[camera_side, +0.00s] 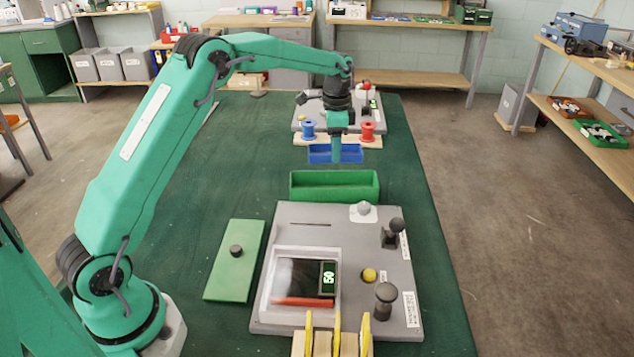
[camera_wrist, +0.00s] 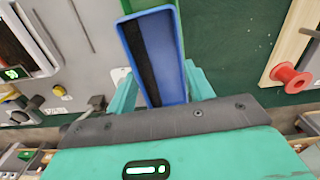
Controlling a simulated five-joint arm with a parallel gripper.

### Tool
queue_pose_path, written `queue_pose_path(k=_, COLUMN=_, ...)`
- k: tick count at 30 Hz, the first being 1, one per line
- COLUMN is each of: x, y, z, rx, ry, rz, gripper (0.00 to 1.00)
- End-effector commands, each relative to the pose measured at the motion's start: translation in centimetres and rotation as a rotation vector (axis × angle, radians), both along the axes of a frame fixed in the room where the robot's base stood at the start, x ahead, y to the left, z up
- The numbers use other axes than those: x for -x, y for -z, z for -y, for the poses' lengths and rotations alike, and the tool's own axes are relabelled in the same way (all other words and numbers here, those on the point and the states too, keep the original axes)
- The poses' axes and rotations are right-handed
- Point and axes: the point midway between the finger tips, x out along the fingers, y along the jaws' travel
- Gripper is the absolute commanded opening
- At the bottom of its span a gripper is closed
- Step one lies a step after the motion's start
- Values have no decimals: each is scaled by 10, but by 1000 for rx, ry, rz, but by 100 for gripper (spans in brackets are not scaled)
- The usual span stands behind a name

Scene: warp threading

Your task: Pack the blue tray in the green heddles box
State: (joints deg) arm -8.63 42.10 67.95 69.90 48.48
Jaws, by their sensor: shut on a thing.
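The blue tray (camera_side: 318,157) is long, narrow and open-topped, and it sits just beyond the green box in the side view. My gripper (camera_side: 337,157) points down and is shut on the tray. In the wrist view the blue tray (camera_wrist: 175,60) lies between my two teal fingers (camera_wrist: 160,92), with a dark strip along its inside. The green heddles box (camera_side: 334,187) is open-topped and stands nearer the side camera. A green edge (camera_wrist: 121,22) shows beside the tray in the wrist view. I cannot tell how high the tray is above the mat.
A blue spool (camera_side: 308,131) and a red spool (camera_side: 367,131) stand on a wooden board behind the tray. A grey panel (camera_side: 310,225) with knobs and a display lies in front of the green box. A flat green lid (camera_side: 230,275) with a black knob lies left of the panel.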

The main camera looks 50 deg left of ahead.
Motion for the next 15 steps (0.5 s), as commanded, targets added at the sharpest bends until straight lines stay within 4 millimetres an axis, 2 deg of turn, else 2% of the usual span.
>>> queue_pose_path(k=15, x=0, y=34, z=0, rx=0, ry=0, rz=-1, gripper=25)
